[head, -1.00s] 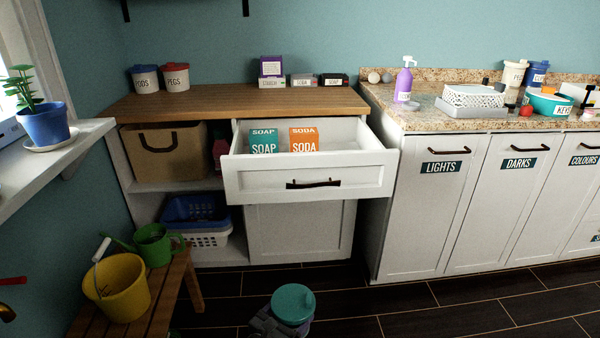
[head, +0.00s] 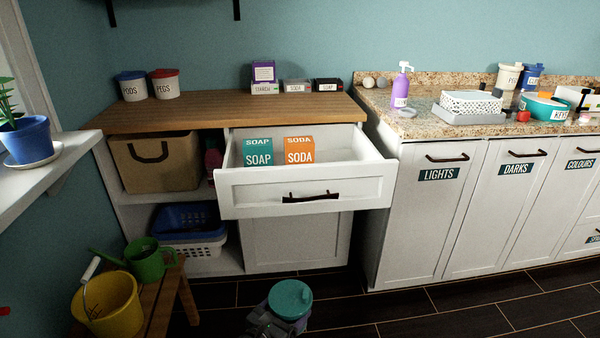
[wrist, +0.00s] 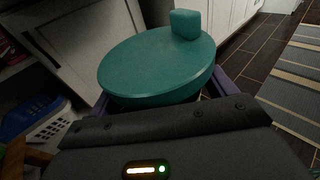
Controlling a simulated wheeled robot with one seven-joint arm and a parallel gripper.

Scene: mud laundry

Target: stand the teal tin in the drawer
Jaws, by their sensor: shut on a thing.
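The teal tin (head: 291,298) shows in the head view at the bottom middle, low over the dark floor, with its round lid and small raised tab facing up. My gripper (head: 282,323) is shut on it. In the wrist view the tin's teal top (wrist: 158,62) fills the upper middle, roughly upright; its lower body is hidden. The drawer (head: 303,190) is pulled open above and beyond the tin. A teal SOAP box (head: 258,153) and an orange SODA box (head: 299,151) stand in its left and middle part. The drawer's right side looks clear.
The wooden counter (head: 220,112) lies above the drawer, with jars and small boxes at its back. A bench with a yellow bucket (head: 107,306) and green watering can (head: 148,262) stands at lower left. White cabinet doors (head: 430,215) stand at right.

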